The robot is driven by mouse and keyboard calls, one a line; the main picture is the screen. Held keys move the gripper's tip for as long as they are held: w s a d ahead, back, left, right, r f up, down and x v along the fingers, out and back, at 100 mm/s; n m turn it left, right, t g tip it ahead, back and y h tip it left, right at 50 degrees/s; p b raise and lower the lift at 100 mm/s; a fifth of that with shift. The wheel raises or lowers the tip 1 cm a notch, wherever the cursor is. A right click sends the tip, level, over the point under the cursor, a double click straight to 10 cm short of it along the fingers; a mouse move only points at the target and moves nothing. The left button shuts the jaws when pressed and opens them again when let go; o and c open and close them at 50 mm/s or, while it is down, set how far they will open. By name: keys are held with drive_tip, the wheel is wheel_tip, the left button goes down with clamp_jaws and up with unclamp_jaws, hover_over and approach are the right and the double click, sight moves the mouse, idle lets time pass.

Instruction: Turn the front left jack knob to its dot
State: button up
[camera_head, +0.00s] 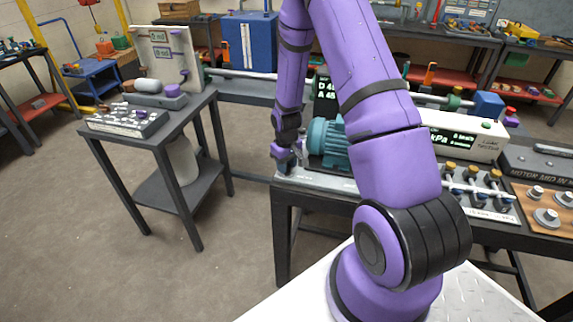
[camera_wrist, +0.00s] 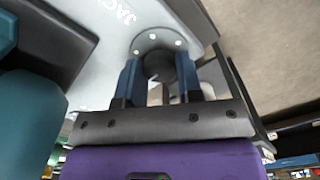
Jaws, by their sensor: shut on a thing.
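My gripper (camera_head: 287,158) is at the front left corner of the bench plate, left of the teal motor (camera_head: 330,138). In the wrist view, the two blue fingers of my gripper (camera_wrist: 158,76) stand on either side of a dark round jack knob (camera_wrist: 159,66) and are shut on it. The knob sits on a grey disc (camera_wrist: 158,40) with several pale dots along its far rim. The near part of the disc is hidden by the fingers and palm. I cannot tell the knob's pointer or which dot is its mark. Part of a "JACK" label (camera_wrist: 121,12) shows beside it.
The teal motor also fills the left edge of the wrist view (camera_wrist: 28,100), close to my gripper. A pressure display box (camera_head: 462,137) and a row of valves (camera_head: 472,180) stand right. A side table (camera_head: 150,128) stands left, with open floor between.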

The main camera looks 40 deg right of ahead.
idle(0.3)
drive_tip(key=o, duration=0.9)
drive_tip(key=shift+r, duration=0.1)
wheel_tip(320, 180, up, 11)
drive_tip(key=shift+f, duration=0.15)
idle(0.6)
